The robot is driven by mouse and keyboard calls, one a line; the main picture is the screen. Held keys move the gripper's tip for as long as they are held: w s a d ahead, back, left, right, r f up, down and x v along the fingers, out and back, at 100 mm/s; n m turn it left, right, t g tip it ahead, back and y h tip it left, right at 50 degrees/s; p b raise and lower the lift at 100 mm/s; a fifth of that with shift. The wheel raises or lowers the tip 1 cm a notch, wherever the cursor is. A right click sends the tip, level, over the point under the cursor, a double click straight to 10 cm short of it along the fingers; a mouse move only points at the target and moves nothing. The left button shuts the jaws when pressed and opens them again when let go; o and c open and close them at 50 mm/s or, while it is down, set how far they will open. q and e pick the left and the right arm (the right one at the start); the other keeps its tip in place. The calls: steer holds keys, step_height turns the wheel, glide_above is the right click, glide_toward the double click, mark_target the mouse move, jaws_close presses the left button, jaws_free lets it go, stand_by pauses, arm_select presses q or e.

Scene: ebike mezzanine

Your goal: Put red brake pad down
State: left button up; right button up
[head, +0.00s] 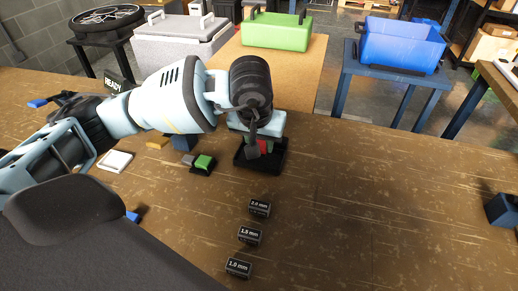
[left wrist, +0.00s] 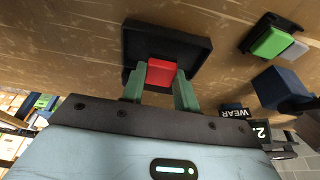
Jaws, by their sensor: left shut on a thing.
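The red brake pad (left wrist: 161,73) is between the two greenish fingertips of my left gripper (left wrist: 160,86), which is shut on it. In the left wrist view the pad shows against a small black tray (left wrist: 140,42). In the head view my left gripper (head: 258,145) points down over this black tray (head: 262,168), and only a bit of the red pad (head: 264,146) shows beside the wrist. I cannot tell whether the pad touches the tray floor. My right gripper is not in view.
A green pad in a black holder (head: 203,163) lies left of the tray. Black blocks labelled 2.0 mm (head: 259,208), 1.5 mm (head: 249,236) and 1.0 mm (head: 238,268) stand in front. A blue bin (head: 402,45) stands behind.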

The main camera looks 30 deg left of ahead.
arm_select(q)
steer(key=shift+w+a, duration=0.35)
steer(key=shift+f, duration=1.8)
steer(key=shift+f, duration=0.1)
steer(key=o, duration=1)
steer(key=shift+c, duration=0.2)
steer(key=v, duration=1.2)
steer(key=shift+p, duration=0.4)
steer(key=shift+s+d, duration=0.15)
